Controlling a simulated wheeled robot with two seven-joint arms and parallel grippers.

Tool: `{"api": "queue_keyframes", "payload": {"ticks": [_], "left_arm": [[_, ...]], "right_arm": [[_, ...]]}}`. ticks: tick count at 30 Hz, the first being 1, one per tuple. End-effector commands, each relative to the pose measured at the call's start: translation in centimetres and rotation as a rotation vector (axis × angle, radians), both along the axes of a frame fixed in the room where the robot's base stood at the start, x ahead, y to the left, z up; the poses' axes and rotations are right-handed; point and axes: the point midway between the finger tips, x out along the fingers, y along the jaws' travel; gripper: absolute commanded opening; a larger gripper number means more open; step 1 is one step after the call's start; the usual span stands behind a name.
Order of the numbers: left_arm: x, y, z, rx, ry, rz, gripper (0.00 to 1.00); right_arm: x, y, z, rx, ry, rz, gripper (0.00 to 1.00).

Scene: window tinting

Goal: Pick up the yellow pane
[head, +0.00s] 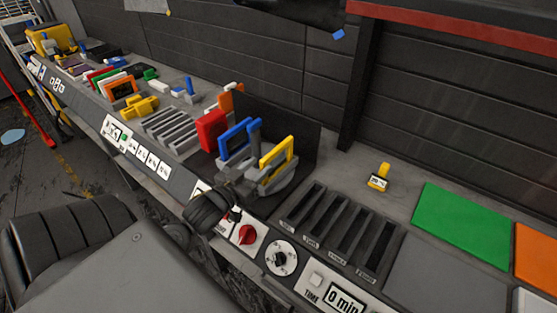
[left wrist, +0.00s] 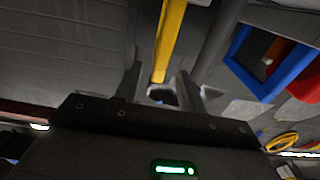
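The yellow pane (head: 277,151), an upright yellow frame, stands in a dark round holder on the bench in the head view. Its lower part is partly hidden. My left gripper (head: 248,180) is close in front of it at the holder. In the left wrist view the yellow pane (left wrist: 170,38) shows edge-on as a yellow bar, its end between the two fingers of the left gripper (left wrist: 160,78). The fingers are open, with visible gaps beside the bar. My right gripper is not in view.
A blue pane (head: 233,134) and a red pane (head: 211,130) stand just left of the yellow one. A dark slotted rack (head: 332,228) and a small yellow device (head: 379,177) are to the right. A green panel (head: 460,222) lies farther right. A dark wall runs behind.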

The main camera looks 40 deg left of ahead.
Motion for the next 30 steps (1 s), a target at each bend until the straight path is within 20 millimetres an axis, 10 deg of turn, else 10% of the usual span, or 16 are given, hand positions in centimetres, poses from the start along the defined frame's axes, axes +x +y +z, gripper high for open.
{"api": "queue_keyframes", "payload": {"ticks": [10,19,30], "left_arm": [[2.0,-0.1,0.2,0.001,0.001,-0.004,0.4],[6.2,-0.1,0.2,0.0,-0.001,-0.005,0.4],[6.8,-0.1,-0.1,0.001,0.0,-0.005,0.33]], "right_arm": [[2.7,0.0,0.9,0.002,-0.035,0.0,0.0],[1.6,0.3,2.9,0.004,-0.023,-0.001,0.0],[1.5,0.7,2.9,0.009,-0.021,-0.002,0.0]]}}
